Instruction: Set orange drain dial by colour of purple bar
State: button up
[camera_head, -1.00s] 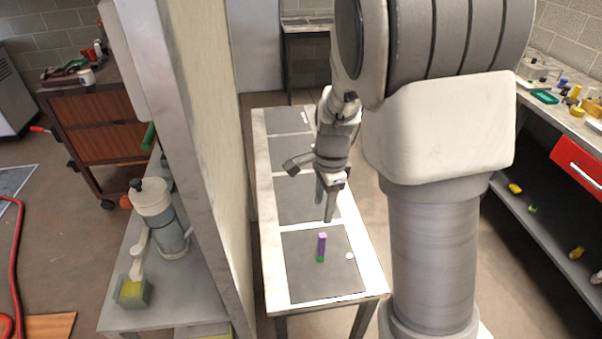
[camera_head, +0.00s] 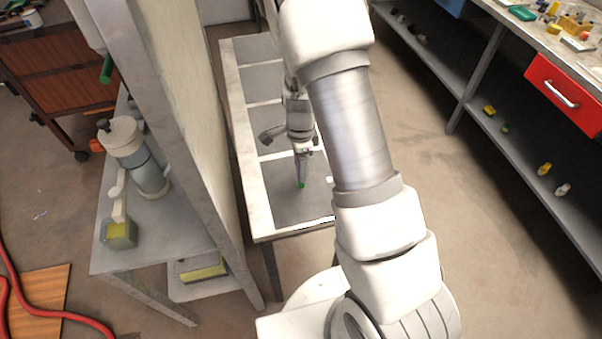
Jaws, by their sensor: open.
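The purple bar (camera_head: 299,172) stands upright on a dark mat at the near end of the narrow table. Its green part (camera_head: 301,185) shows at the bottom. My gripper (camera_head: 302,168) is open, pointing down at the bar, with its fingers around or very close to the bar's upper part. I cannot tell whether they touch it. A small orange part (camera_head: 97,145) shows at the far left, beside the white-topped grey cylinder (camera_head: 138,158) on the left bench. I cannot tell whether it is the drain dial; no dial markings are readable.
A tall pale partition (camera_head: 185,110) separates the left bench from the narrow table (camera_head: 262,228). A right-hand bench has a red drawer (camera_head: 566,92) and a lower shelf with small items. A red hose (camera_head: 40,312) lies on the floor at left. The floor at right is clear.

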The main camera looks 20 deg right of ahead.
jog(key=shift+s+f, duration=0.1)
jog(key=shift+f, duration=2.55)
grip_shut()
